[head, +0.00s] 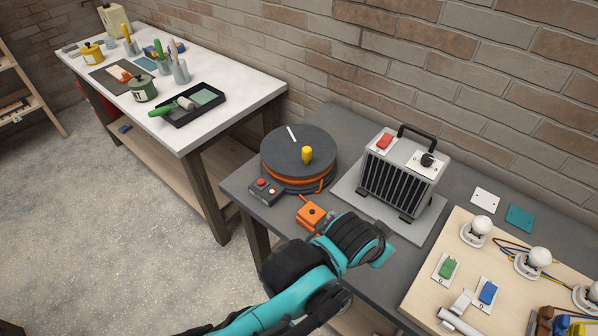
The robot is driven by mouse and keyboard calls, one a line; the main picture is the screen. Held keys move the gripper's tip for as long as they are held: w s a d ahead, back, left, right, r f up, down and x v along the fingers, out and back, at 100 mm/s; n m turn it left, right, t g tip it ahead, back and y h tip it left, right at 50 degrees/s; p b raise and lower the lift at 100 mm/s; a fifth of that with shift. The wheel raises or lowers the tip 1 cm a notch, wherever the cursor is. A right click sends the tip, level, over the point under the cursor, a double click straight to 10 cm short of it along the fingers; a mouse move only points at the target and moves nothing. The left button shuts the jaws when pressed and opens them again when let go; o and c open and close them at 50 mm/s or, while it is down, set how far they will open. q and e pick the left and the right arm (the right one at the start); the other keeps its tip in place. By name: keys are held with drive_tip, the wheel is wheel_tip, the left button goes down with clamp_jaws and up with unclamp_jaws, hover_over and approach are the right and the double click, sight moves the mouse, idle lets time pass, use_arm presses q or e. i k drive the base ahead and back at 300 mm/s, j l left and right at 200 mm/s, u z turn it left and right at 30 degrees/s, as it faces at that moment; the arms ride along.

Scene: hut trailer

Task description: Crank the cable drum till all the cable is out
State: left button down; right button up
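The cable drum (287,148) stands on the left part of the grey workbench (240,182). Its top is a dark round disc with a yellow crank knob (307,155) near the middle right and a white mark (292,133) towards the back left. Orange cable (282,180) shows wound below the disc, and a short length runs down at the front right. One teal and black arm of mine reaches in from the bottom, in front of the bench.
A small dark box (265,192) with a red button sits at the drum's front left. A heater (404,174) stands right of the drum. A wooden board (422,283) with bulbs and switches lies at the right. A white-topped table (225,90) is behind left.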

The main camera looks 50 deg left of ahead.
sight(297, 157)
drive_tip(key=j+u, duration=0.15)
drive_tip(key=u, duration=0.3)
drive_tip(key=j+u, duration=0.15)
drive_tip(key=u, duration=0.35)
drive_tip(key=j+u, duration=0.2)
drive_tip(key=u, duration=0.25)
